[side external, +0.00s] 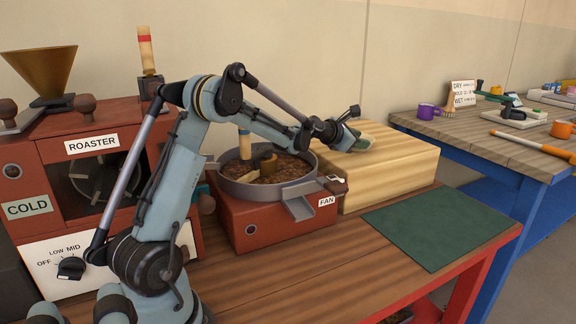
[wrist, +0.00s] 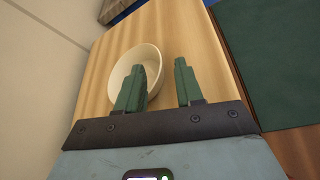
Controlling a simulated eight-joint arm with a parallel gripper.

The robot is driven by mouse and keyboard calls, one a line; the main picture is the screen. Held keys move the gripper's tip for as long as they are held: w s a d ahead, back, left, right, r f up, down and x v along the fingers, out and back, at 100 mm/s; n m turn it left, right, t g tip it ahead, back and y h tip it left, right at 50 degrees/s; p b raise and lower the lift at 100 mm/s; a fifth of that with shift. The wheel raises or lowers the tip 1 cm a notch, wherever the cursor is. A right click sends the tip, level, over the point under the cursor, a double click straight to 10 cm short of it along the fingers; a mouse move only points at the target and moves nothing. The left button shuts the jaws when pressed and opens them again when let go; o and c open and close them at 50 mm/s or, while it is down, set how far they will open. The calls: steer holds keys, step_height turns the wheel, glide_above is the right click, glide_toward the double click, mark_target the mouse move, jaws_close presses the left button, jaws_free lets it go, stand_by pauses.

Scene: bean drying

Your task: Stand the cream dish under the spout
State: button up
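The cream dish (wrist: 124,60) stands on a pale wooden block (wrist: 88,95) in the wrist view. My gripper (wrist: 160,75) is open. Its left green finger overlaps the dish and its right finger is outside, with the dish's right rim showing between them. I cannot tell whether either finger touches. In the side view my gripper (side external: 362,145) is low over the block (side external: 400,165), and I cannot clearly make out the dish there. The metal spout (side external: 299,207) sticks out from the front of the round bean pan (side external: 228,187) on the red fan box (side external: 262,228).
A flat green mat (side external: 440,228) lies clear to the right of the fan box. The red roaster (side external: 110,120) stands at left. A stirring tool (side external: 245,145) rises from the beans. A second, blue-legged table (side external: 480,135) at right holds a purple mug (side external: 428,111) and several items.

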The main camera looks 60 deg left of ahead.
steer(key=v, duration=0.7)
steer(key=shift+d+r, duration=0.1)
steer(key=shift+r, duration=0.05)
steer(key=shift+s+d, duration=0.15)
steer(key=shift+d, duration=0.1)
steer(key=s+d+f+m+g+h, duration=0.1)
steer(key=s+d+m+g, duration=0.1)
steer(key=s+d+m, duration=0.6)
steer(key=s+d+f+m+g+h, duration=0.1)
steer(key=s+d+m+g+h, duration=0.1)
steer(key=s+d+m, duration=0.6)
steer(key=d+m+g, duration=0.1)
steer(key=d+m, duration=0.6)
steer(key=m, duration=0.2)
steer(key=shift+s+f+m, duration=0.3)
steer(key=shift+s+m, duration=0.05)
steer(key=shift+m, duration=0.05)
steer(key=shift+o, duration=1)
steer(key=s+d+f+m+g, duration=0.1)
steer(key=s+d+f+m, duration=0.1)
steer(key=s+m, duration=0.4)
steer(key=shift+s+f+m+g+y, duration=0.2)
steer(key=shift+f+m+g+y, duration=0.1)
steer(key=shift+f+m, duration=0.4)
steer(key=shift+r, duration=0.1)
